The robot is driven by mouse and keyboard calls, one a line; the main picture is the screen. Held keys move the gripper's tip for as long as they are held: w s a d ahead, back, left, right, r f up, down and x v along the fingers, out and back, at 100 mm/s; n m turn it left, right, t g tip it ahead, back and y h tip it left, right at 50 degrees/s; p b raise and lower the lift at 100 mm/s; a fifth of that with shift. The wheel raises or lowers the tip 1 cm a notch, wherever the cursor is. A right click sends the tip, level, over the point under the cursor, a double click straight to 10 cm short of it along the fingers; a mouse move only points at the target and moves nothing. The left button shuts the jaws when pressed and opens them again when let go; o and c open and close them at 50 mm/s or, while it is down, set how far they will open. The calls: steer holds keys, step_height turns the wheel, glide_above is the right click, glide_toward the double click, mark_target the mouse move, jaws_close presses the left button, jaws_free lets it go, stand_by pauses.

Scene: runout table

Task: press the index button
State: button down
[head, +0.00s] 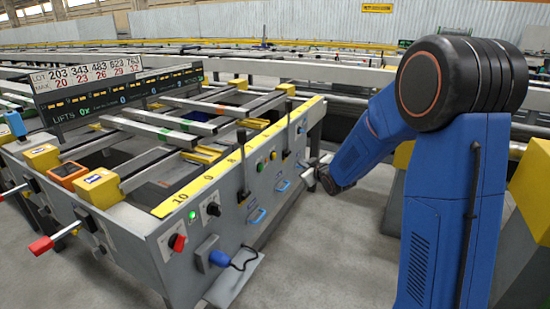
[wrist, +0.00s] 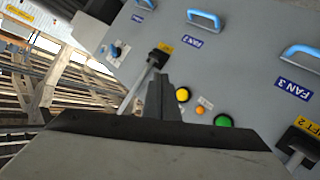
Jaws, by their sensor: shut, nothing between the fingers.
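The front panel of the runout table (head: 225,205) carries several small buttons. A green button (head: 260,167) and a yellow button (head: 273,155) show in the head view. The wrist view shows a yellow button (wrist: 182,95), a small orange button (wrist: 199,111) and a green button (wrist: 223,120) in a slanted row. Their labels are too small to read, so I cannot tell which is the index button. My gripper (head: 307,176) is near the panel's right part, with its fingers shut and empty. In the wrist view, my gripper (wrist: 163,82) appears beside the yellow button; contact cannot be told.
A lever with a black base (wrist: 160,55) is close beside my fingers. Blue handles, one near the FAN 3 label (wrist: 294,88), project from the panel. Another lever (head: 242,165) stands left of the buttons. Open floor (head: 320,255) lies in front.

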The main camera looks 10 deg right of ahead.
steer(key=w+a, duration=0.5)
steer(key=a, duration=0.2)
stand_by(0.4)
steer(key=shift+w+a, duration=0.15)
steer(key=shift+a, duration=0.05)
stand_by(1.9)
steer(key=shift+w+a, duration=0.15)
steer(key=shift+w+a, duration=0.3)
steer(key=shift+a, duration=0.1)
stand_by(1.0)
steer(key=shift+s+d, duration=0.1)
stand_by(0.3)
steer(key=shift+s+d, duration=0.5)
steer(key=shift+d, duration=0.1)
steer(key=shift+s+d, duration=0.75)
steer(key=shift+d, duration=0.3)
steer(key=shift+s+d, duration=0.7)
steer(key=shift+d, duration=0.3)
steer(key=shift+s, duration=0.1)
